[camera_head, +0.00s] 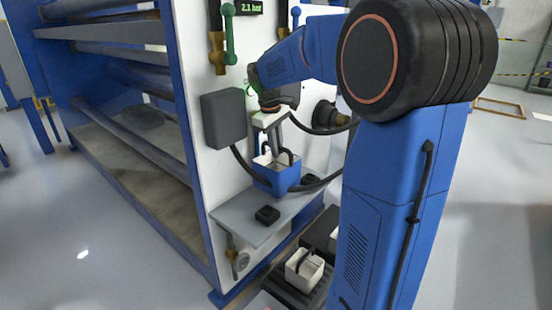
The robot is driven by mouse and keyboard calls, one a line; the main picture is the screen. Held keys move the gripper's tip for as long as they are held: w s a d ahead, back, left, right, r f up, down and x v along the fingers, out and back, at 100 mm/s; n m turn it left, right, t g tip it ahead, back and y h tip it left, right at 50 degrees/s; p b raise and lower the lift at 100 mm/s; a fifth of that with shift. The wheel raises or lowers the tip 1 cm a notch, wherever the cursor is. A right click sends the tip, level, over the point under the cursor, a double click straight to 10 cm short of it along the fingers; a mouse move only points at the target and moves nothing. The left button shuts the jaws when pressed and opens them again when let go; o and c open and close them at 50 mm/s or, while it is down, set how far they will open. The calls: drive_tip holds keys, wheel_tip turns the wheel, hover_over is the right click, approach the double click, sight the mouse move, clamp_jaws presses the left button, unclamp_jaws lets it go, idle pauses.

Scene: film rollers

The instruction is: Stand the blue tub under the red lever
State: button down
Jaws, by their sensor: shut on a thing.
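The blue tub (277,177) has a pale inside and a dark handle. My gripper (279,153) points down and is shut on the tub, at its top. The tub is in front of the white panel and over the grey shelf (240,218); I cannot tell whether its base touches the shelf. I see no red lever. A green lever (229,35) is high on the panel at the left, and a blue lever (296,14) is to its right. My arm hides much of the panel's right part.
A small black block (267,215) lies on the shelf in front of the tub. A dark grey box (224,118) juts from the panel at the left. A white tub (304,269) stands on a dark tray below the shelf. Rollers (125,140) fill the machine at the left.

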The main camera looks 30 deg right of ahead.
wheel_tip(320, 180, down, 4)
drive_tip(key=shift+w+r, duration=0.1)
drive_tip(key=shift+w, duration=0.05)
drive_tip(key=shift+f, duration=0.2)
drive_tip(key=c, duration=1.8)
unclamp_jaws()
drive_tip(key=shift+o, duration=0.2)
